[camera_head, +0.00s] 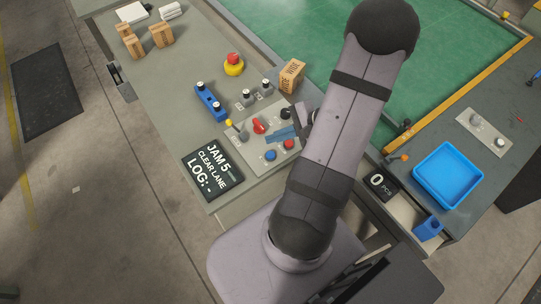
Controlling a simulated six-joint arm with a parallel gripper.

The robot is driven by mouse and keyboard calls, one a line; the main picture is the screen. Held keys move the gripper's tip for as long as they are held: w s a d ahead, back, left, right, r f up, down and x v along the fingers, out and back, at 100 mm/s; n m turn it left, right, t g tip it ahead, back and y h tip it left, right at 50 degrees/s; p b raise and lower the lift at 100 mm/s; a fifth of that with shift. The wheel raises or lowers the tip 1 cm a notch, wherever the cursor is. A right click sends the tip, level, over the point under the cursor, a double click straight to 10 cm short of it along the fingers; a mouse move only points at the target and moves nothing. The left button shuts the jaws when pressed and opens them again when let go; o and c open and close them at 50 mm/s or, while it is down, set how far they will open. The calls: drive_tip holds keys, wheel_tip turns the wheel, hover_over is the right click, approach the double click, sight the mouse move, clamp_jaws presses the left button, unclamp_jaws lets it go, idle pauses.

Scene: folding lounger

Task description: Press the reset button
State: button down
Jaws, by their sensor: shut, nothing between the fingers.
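A light control panel (256,144) lies on the near part of the grey bench. On it are a red knob (259,126), a yellow knob (229,123), a blue button (270,155) and a red button (289,144). I cannot read which control is the reset button. My gripper (300,114) is shut and empty, over the panel's right side near a black knob (286,113). My forearm partly hides the gripper and the panel's right edge; contact cannot be made out.
A yellow-based red stop button (233,64), a blue block (210,102) and a "WIDE" box (292,76) stand behind the panel. A blue tray (448,175) sits at right beside the green surface (456,60).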

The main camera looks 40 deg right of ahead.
drive_tip(key=shift+f+b, duration=2.1)
drive_tip(key=shift+f, duration=0.75)
drive_tip(key=shift+f, duration=0.15)
drive_tip(key=shift+f+b, duration=0.3)
drive_tip(key=shift+b, duration=0.25)
drive_tip(key=shift+f+b, duration=0.4)
drive_tip(key=shift+b, duration=0.05)
idle(0.3)
drive_tip(key=shift+r, duration=0.2)
drive_tip(key=shift+r+p, duration=0.7)
drive_tip(key=shift+r+p, duration=1.95)
drive_tip(key=shift+r, duration=0.55)
